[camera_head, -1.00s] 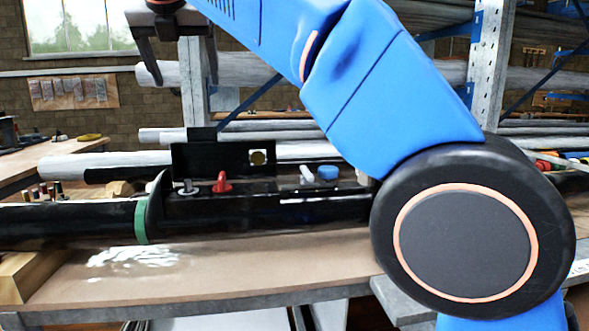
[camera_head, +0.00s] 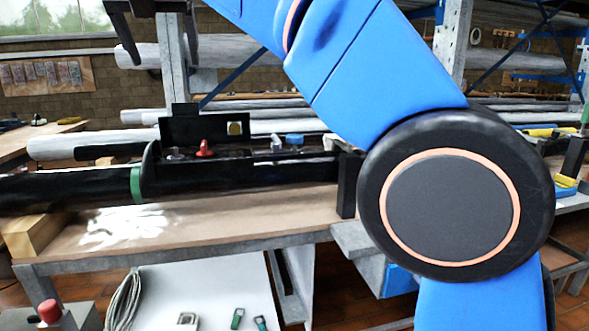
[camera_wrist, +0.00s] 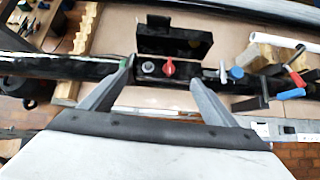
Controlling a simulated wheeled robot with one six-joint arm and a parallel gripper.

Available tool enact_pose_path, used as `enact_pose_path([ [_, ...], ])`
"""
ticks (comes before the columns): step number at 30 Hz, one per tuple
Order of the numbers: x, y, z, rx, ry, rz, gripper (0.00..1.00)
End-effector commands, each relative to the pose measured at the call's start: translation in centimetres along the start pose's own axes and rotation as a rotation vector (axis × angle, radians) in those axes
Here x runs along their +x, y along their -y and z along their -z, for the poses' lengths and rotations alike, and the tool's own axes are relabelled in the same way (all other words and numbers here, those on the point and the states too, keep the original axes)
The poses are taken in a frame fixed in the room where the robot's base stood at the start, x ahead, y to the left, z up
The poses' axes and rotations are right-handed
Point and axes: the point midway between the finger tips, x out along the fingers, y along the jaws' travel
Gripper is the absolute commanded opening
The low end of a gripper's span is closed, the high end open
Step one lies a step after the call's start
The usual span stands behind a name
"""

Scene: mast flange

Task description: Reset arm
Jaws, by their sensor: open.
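My blue arm (camera_head: 365,75) reaches up and to the left across the head view. My gripper (camera_head: 162,58) is at the top left, with its two dark fingers apart and nothing between them. In the wrist view my gripper (camera_wrist: 163,75) is also open, its fingers spread above the bench with a clear gap. Beyond the fingertips is a black mast (camera_head: 70,186) with a green ring (camera_head: 135,184). An open black box (camera_head: 205,130) stands at it. A red knob (camera_wrist: 168,67) shows between the fingers in the wrist view, apparently apart from them.
The mast lies along a brown workbench (camera_head: 215,228), with wooden blocks (camera_head: 38,234) at its left end. A blue-topped piece (camera_wrist: 235,73) and clamps with red and blue handles (camera_wrist: 292,93) are at right. Below are a white panel with a cable and small tools.

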Motion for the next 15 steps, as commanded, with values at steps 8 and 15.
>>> enact_pose_path([
  [8, 1.1, 3.8, 0.0, 0.135, -0.019, 0.021, 0.81],
  [15, 2.4, 9.0, 0.6, 0.33, -0.039, 0.049, 0.81],
])
